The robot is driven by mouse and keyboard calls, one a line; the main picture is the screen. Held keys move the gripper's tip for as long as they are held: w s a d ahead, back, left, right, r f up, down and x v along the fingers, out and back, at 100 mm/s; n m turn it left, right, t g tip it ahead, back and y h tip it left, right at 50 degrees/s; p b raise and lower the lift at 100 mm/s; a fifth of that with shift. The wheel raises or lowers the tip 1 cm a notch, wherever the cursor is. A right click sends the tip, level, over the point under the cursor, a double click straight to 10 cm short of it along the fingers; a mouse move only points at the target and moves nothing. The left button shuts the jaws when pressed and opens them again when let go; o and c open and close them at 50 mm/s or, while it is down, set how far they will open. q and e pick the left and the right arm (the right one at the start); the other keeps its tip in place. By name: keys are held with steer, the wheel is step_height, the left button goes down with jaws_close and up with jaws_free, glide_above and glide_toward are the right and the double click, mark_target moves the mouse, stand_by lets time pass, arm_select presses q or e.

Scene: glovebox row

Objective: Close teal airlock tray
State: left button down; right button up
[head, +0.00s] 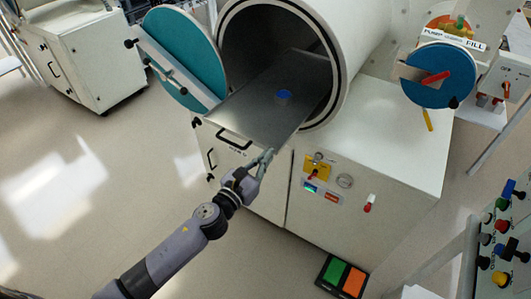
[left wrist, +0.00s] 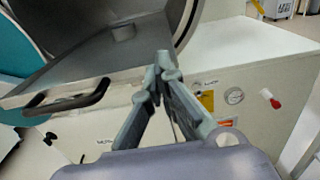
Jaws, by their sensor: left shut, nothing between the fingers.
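The airlock tray (head: 272,97) is a grey metal plate sticking out of the round white airlock chamber (head: 341,42). The teal airlock door (head: 184,57) stands swung open at the left. A dark tray handle (head: 234,139) is on the tray's front edge. It also shows in the left wrist view (left wrist: 68,99). My left gripper (head: 267,156) is shut and empty at the tray's front right, to the right of the handle. In the left wrist view its fingertips (left wrist: 164,60) overlap the tray edge; I cannot tell if they touch. My right gripper is not in view.
A white cabinet (head: 410,165) with a gauge and switches stands under the chamber. A smaller blue round door (head: 438,75) is at the right. A green and orange pedal (head: 341,277) lies on the floor. A button panel (head: 497,240) stands at lower right.

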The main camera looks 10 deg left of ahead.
arm_select(q)
steer(key=shift+w+d, duration=0.1)
steer(key=shift+w, duration=0.15)
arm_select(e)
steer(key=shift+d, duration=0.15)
